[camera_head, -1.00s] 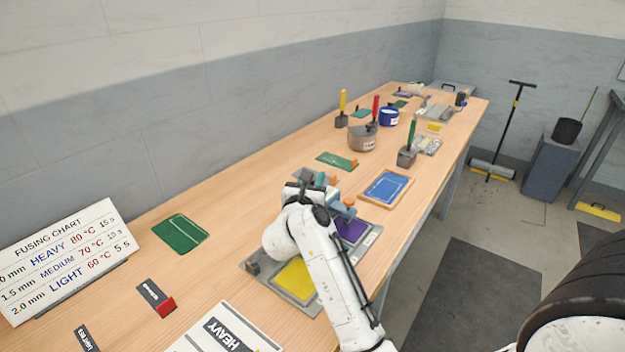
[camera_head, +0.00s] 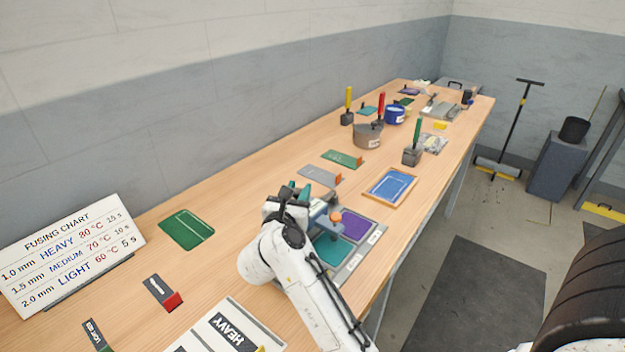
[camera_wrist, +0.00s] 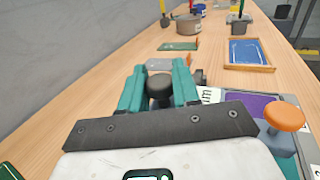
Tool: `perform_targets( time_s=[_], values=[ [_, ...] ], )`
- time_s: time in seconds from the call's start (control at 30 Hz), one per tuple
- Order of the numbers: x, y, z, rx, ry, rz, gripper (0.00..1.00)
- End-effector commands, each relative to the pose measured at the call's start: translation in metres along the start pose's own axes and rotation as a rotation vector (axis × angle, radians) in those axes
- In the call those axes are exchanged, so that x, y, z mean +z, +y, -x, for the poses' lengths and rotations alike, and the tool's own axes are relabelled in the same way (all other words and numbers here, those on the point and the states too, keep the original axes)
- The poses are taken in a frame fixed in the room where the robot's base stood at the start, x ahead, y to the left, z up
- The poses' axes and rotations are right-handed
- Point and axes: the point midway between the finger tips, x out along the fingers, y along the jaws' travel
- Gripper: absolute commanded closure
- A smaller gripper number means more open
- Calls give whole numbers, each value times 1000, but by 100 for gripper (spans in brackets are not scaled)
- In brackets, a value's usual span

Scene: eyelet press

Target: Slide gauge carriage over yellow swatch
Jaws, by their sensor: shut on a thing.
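The gauge carriage (camera_head: 321,210) is blue-grey with an orange knob, which also shows in the wrist view (camera_wrist: 285,117). It spans the grey gauge base (camera_head: 369,250). My gripper (camera_wrist: 159,92) has teal fingers on both sides of a dark round knob (camera_wrist: 159,82) and is shut on it; this seems to be the carriage's handle. In the head view my gripper (camera_head: 300,190) is at the base's far side. A teal swatch (camera_head: 333,252) and a purple swatch (camera_head: 355,228) are uncovered on the base. The yellow swatch is not visible; my arm hides that end of the base.
A blue framed board (camera_head: 389,186) lies right of the base. A grey plate (camera_head: 319,176) and a green plate (camera_head: 343,159) lie behind it. A HEAVY card (camera_head: 230,330) lies at the front, a green mat (camera_head: 187,229) at left.

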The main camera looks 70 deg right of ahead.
Motion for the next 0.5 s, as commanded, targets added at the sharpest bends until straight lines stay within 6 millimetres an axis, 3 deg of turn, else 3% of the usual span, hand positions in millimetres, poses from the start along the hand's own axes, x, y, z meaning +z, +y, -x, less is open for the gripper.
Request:
perform_targets(
  time_s=[0.2, 0.5],
  values=[
    [0, 24, 56, 6, 0, 0, 100],
    [0, 42, 100, 2, -1, -1, 100]
  ],
)
